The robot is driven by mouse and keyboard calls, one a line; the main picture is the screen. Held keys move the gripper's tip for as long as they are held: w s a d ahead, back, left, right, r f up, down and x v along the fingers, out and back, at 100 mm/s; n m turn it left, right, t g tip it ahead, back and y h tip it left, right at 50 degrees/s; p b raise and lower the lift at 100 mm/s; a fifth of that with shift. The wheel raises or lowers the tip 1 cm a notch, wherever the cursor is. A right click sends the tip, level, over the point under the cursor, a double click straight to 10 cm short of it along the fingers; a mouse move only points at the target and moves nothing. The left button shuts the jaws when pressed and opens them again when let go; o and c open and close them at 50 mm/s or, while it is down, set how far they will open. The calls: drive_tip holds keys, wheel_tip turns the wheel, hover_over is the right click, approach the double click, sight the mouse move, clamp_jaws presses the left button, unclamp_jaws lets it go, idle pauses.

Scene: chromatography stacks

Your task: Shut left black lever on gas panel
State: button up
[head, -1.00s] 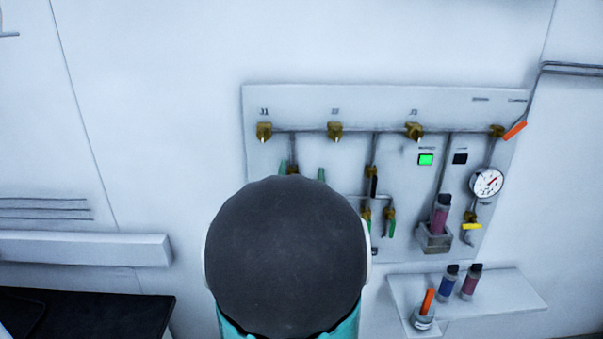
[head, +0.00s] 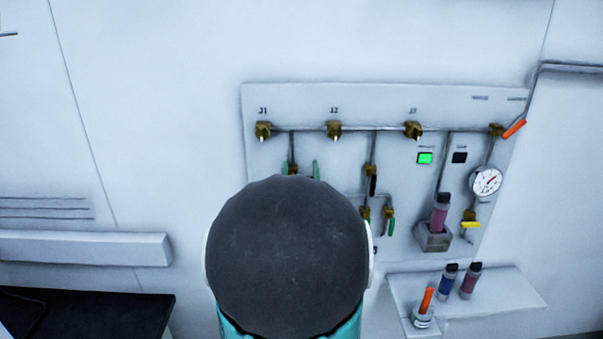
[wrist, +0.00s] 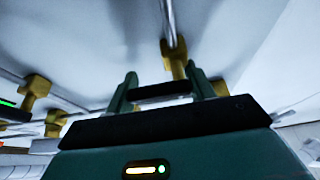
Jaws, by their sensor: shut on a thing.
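The gas panel (head: 380,100) is fixed to the wall. My gripper (wrist: 162,88) has its two green fingers on either end of a black bar, which looks like the left black lever (wrist: 160,91). The bar lies crosswise in the wrist view, just in front of a brass valve (wrist: 177,62) on a grey pipe. In the head view my fingertips (head: 301,169) show beside the left brass valve, and my arm hides that lever. A second black lever (head: 373,184) hangs down along the middle pipe.
Green levers (head: 390,222) hang below the middle pipe. Right of them are a lit green indicator (head: 425,158), a pressure gauge (head: 487,181) and a yellow lever (head: 471,225). A shelf (head: 510,291) with vials stands below. More brass fittings (wrist: 36,88) lie left in the wrist view.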

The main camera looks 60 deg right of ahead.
drive_tip(key=o, duration=1)
drive_tip(key=shift+d+f, duration=0.1)
drive_tip(key=shift+c, duration=0.2)
drive_tip(key=shift+a, duration=0.2)
